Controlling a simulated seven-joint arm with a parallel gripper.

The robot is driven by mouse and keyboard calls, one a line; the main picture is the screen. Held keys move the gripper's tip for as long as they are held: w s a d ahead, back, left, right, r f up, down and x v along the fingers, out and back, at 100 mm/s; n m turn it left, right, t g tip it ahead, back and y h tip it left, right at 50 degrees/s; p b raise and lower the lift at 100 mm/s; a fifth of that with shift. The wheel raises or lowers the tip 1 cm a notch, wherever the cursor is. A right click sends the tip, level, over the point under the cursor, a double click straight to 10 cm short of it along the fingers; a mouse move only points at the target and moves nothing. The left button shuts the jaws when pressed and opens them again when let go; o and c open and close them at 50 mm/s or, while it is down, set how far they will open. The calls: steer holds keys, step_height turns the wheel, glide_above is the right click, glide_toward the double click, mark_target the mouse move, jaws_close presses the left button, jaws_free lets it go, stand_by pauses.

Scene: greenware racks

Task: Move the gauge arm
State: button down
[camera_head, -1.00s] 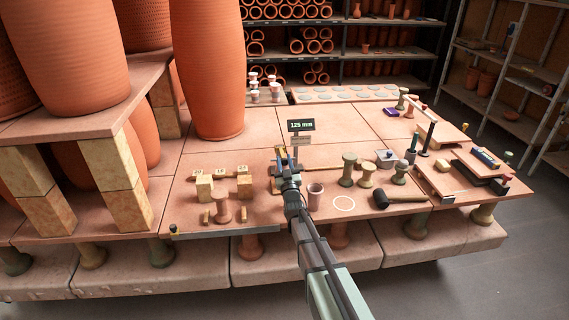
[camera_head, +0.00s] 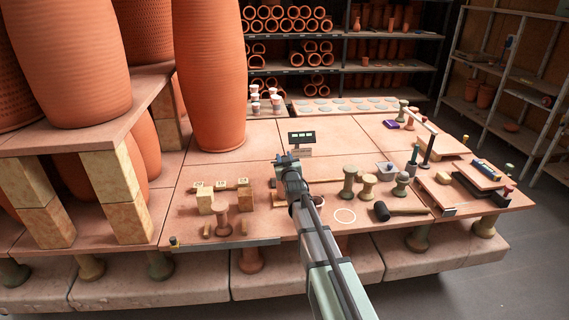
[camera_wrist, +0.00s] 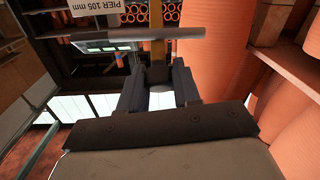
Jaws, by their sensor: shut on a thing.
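The gauge's dark display (camera_head: 301,138) stands near the middle of the tiled table, with a pale label card (camera_head: 301,152) below it. My gripper (camera_head: 287,159) is just left of and in front of the display, above the table, seen from behind. In the wrist view my gripper (camera_wrist: 160,88) is shut on a dark grey piece (camera_wrist: 158,74) between its fingers. A yellow upright strip (camera_wrist: 157,48) and a grey flat bar (camera_wrist: 140,35) show just beyond. The label (camera_wrist: 95,10) reads "PIER 105 mm". I cannot tell which piece is the gauge arm; my gripper hides its base.
Small blocks (camera_head: 205,206) and a spool (camera_head: 222,222) stand left of my arm. Several spools (camera_head: 349,182), a mallet (camera_head: 382,211) and a white ring mark (camera_head: 345,215) are to its right. A tall clay pot (camera_head: 211,75) rises behind left.

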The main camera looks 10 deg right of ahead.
steer(key=shift+w+d+r+g, duration=0.1)
steer(key=shift+w+r+g, duration=0.25)
steer(key=shift+r+g, duration=0.1)
steer(key=shift+w+r, duration=0.15)
steer(key=shift+w+r+g, duration=0.95)
steer(key=shift+w+r, duration=0.1)
steer(key=shift+w, duration=0.05)
steer(key=w+r+g, duration=0.3)
steer(key=w+g, duration=0.5)
steer(key=w, duration=0.5)
steer(key=shift+w+r+g+h, duration=0.2)
steer(key=shift+w+g+h, duration=0.1)
steer(key=shift+w, duration=0.1)
